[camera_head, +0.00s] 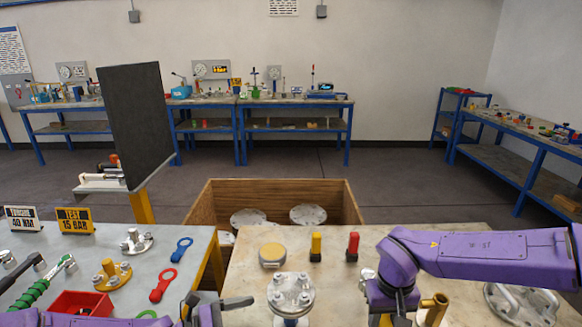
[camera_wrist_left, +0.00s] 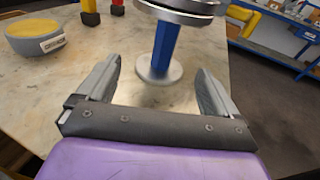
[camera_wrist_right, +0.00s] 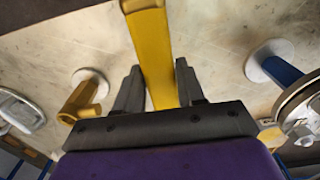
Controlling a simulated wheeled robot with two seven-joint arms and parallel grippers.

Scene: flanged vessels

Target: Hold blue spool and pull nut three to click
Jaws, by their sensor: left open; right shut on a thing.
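The blue spool (camera_head: 291,322) stands upright on the right-hand table, with a round metal flange (camera_head: 291,291) and several bolts on top. The blue column (camera_wrist_left: 165,47) and its round foot also show in the left wrist view. My left gripper (camera_wrist_left: 158,72) is open, its fingers pointing at the column, one to each side in the picture; contact is not visible. My right gripper (camera_wrist_right: 160,85) is shut on a yellow bar-shaped tool (camera_wrist_right: 150,45), to the right of the spool. The tool's far end is out of view. I cannot tell which nut is number three.
A yellow branched spool (camera_head: 435,308) stands right of my right gripper. A round yellow-topped block (camera_head: 272,256) and yellow (camera_head: 316,246) and red (camera_head: 353,246) upright pieces stand behind the blue spool. A wooden crate (camera_head: 205,205) is beyond the table. A red bin (camera_head: 80,303) is left.

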